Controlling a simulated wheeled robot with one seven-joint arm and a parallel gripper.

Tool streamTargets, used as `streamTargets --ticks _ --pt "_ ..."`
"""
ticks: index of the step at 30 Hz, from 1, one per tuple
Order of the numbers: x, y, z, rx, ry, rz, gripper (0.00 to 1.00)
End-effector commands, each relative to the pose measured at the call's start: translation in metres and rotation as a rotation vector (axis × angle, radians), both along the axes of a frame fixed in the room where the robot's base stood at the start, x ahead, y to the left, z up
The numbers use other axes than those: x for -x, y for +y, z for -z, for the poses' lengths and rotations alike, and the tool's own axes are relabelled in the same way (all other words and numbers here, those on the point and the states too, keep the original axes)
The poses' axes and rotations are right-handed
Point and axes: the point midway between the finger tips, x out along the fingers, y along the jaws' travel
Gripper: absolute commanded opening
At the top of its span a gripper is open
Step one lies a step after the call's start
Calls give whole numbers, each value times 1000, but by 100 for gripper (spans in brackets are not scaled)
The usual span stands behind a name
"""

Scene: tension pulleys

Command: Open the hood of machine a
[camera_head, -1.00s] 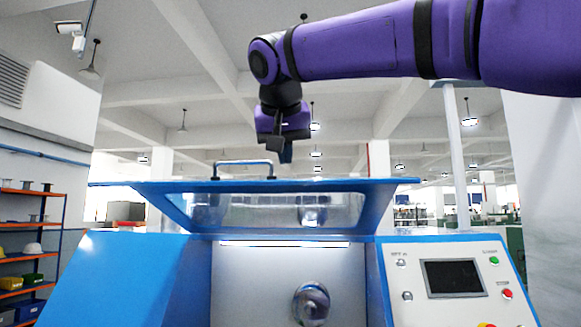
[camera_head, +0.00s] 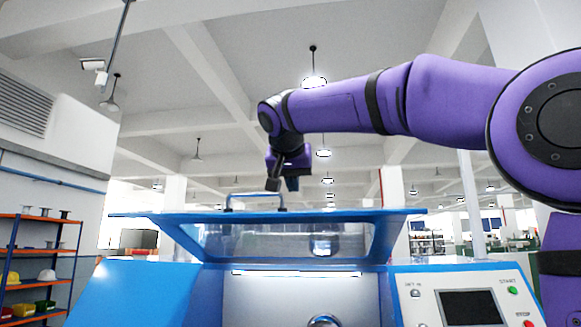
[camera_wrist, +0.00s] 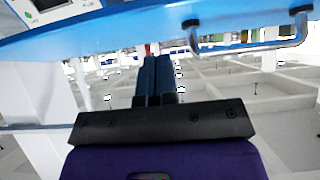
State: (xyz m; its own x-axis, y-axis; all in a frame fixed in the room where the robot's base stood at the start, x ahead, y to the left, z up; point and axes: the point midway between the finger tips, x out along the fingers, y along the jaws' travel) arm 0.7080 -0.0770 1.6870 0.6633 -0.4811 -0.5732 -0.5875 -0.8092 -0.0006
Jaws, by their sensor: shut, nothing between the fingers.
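Machine a is a blue and white machine (camera_head: 150,290) with its hood (camera_head: 390,232) raised; the hood has a blue frame and a clear window. A bar handle (camera_head: 253,196) stands on the hood's upper edge. In the wrist view the handle (camera_wrist: 250,47) is at the upper right, beyond the fingers. My gripper (camera_head: 284,187) hangs just above and to the right of the handle, apparently apart from it. In the wrist view my gripper (camera_wrist: 154,62) has its two dark fingers together, with nothing between them.
A control panel with a screen (camera_head: 470,308) and buttons is at the machine's right. A shelf (camera_head: 40,262) with bins and helmets stands at the far left. The air above the hood is free apart from my arm. Lamps hang from the ceiling.

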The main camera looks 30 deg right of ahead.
Motion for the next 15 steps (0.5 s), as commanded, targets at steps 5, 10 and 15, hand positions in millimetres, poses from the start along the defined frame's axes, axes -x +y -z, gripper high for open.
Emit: streamTargets --ticks 5,10,15 --pt "-7 -6 25 1 2 0 0" --pt "-10 -7 40 1 2 0 0" --pt "-10 -8 44 0 1 -1 0"
